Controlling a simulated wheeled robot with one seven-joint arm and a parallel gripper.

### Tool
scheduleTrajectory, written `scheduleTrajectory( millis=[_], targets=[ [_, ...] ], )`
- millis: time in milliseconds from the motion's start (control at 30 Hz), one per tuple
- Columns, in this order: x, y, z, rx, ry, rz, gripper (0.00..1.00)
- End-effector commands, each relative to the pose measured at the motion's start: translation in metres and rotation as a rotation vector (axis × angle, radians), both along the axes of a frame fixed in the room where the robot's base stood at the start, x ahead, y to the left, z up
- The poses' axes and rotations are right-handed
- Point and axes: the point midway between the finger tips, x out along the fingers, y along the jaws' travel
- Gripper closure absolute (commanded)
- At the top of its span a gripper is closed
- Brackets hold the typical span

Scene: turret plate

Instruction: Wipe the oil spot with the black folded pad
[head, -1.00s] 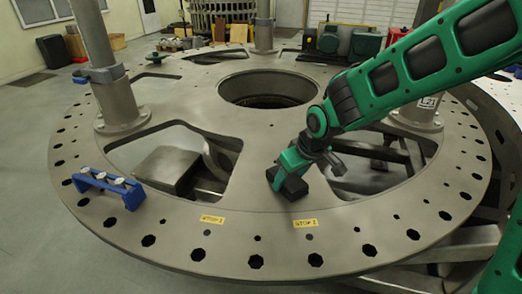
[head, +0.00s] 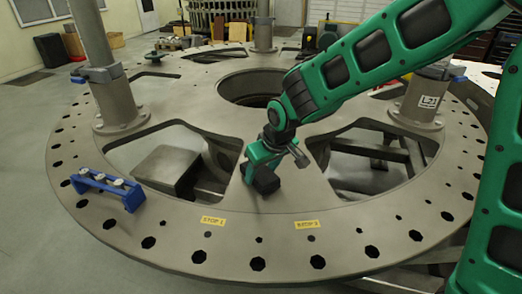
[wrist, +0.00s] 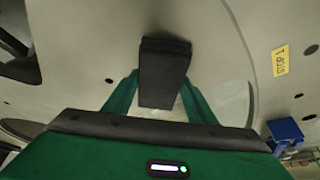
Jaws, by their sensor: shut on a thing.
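My gripper (head: 262,172) is shut on the black folded pad (head: 266,182), low over the turret plate (head: 290,205) between two of its large cut-outs. In the wrist view the black pad (wrist: 163,75) sits between the green fingers (wrist: 160,98). The pad seems to be on or just above the plate; I cannot tell if it touches. I cannot make out the oil spot in the head view. A paler curved area (wrist: 232,85) shows beside the pad in the wrist view, but I cannot tell what it is.
A blue holder (head: 107,187) with several pale knobs sits on the rim at left. Two yellow labels (head: 213,220) lie on the front rim. Upright posts (head: 117,100) stand on the plate. Open cut-outs (head: 375,165) flank the gripper.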

Motion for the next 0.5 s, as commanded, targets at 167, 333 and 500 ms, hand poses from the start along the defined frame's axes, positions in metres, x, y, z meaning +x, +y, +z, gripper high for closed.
scheduleTrajectory(
  millis=[167, 333, 500],
  targets=[
    [0.0, 0.0, 0.025, 0.001, -0.004, 0.0, 0.67],
    [0.0, 0.0, 0.04, 0.001, -0.004, 0.0, 0.67],
    [0.0, 0.0, 0.055, 0.001, -0.003, 0.0, 0.67]
  ],
)
